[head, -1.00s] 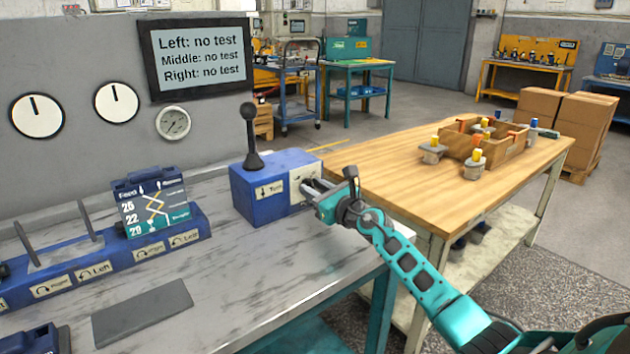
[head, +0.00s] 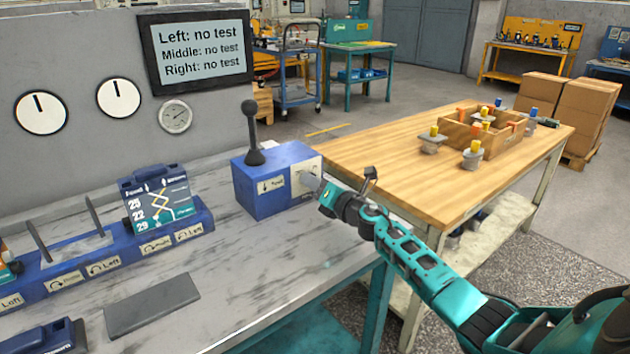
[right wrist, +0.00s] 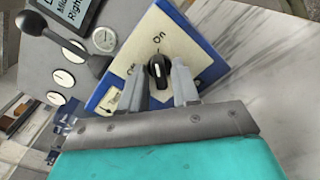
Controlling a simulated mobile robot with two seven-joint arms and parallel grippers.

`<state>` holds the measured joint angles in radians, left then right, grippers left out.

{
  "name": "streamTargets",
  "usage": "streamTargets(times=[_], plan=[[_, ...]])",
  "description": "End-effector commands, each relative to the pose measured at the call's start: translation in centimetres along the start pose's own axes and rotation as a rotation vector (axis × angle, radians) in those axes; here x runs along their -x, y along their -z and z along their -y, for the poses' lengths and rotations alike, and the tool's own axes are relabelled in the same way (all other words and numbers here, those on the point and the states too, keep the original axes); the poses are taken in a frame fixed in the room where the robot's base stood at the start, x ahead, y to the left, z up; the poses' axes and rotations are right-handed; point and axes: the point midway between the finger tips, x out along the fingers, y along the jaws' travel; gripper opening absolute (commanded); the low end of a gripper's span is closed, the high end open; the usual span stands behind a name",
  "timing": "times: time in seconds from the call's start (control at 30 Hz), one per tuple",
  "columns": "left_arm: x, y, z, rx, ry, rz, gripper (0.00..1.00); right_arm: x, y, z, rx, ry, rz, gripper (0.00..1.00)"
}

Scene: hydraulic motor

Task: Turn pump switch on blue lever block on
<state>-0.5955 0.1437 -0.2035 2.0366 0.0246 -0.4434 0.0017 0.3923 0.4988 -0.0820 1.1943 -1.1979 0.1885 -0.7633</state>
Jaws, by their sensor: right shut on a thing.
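The blue lever block (head: 270,197) stands on the grey bench, with a black ball-topped lever (head: 252,135) upright on it. In the right wrist view the plate (right wrist: 183,38) carries the words "On" and a partly hidden "Off". The black pump switch knob (right wrist: 158,72) sits between the fingers of my right gripper (right wrist: 167,88), which is shut on it. The knob's light mark points towards "On". My right gripper (head: 316,186) also shows at the plate in the head view. My left gripper is not in view.
A wall screen (head: 198,48) reads "no test" on all three lines. A blue rail (head: 110,255) and a grey plate (head: 152,304) lie left on the bench. A wooden table (head: 380,160) with a crate stands right. Bench space before the block is clear.

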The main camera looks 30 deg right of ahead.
Motion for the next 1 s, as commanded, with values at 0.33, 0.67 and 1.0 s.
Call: streamTargets(times=[0.33, 0.67, 1.0], plan=[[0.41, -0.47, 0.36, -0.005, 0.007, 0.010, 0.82, 0.03, 0.11, 0.05, -0.105, 0.002, -0.002, 0.00], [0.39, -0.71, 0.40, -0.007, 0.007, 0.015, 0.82, 0.03, 0.13, 0.06, -0.117, 0.001, -0.002, 0.00], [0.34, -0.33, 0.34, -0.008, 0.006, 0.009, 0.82, 0.01, 0.09, 0.02, -0.115, 0.000, -0.001, 0.39]])
